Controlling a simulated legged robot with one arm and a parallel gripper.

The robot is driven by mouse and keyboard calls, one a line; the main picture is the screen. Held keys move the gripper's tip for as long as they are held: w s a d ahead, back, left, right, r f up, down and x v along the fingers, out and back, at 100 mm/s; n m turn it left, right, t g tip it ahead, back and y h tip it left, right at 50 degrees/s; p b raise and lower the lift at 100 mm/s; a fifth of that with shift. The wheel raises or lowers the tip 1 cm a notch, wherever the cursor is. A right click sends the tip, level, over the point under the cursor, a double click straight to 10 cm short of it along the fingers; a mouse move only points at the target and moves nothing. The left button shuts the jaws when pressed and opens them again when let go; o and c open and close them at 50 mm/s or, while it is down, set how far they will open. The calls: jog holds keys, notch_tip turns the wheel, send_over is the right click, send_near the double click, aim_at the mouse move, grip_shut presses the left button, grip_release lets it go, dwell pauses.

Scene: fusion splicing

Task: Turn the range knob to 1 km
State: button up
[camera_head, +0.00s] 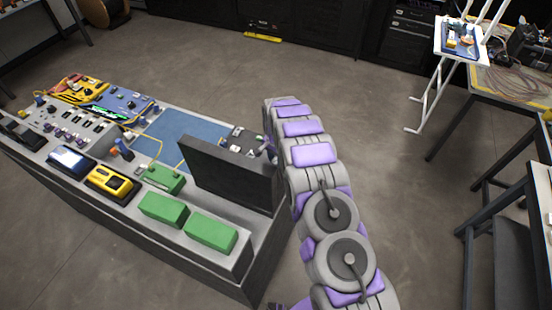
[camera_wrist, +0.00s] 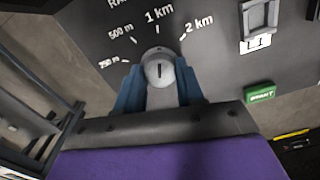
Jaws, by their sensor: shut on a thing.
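In the wrist view the range knob (camera_wrist: 158,66) is a round grey knob on a dark panel. Around its upper side are white ticks and labels, including 500 m, 1 km (camera_wrist: 159,13) and 2 km. The knob's short dark mark stands nearly upright, roughly in line with the 1 km tick. My gripper (camera_wrist: 160,86) is shut on the knob, with one blue finger on each side. In the head view my arm reaches to the far side of the dark upright box (camera_head: 232,174); the knob and fingertips are not clear there.
A green button (camera_wrist: 260,94) and a light-framed switch (camera_wrist: 259,18) sit right of the knob. On the bench stand green blocks (camera_head: 211,231), a yellow device (camera_head: 112,182) and a blue mat (camera_head: 165,136). Open floor lies right of the bench.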

aim_at(275, 161)
jog(key=shift+s+a+f, duration=0.1)
jog(key=shift+s, duration=0.05)
jog(key=o, duration=1)
jog(key=shift+a, duration=0.1)
jog(key=shift+o, duration=0.2)
jog(key=shift+r, duration=0.75)
notch_tip(275, 161, up, 16)
jog(key=p, duration=0.1)
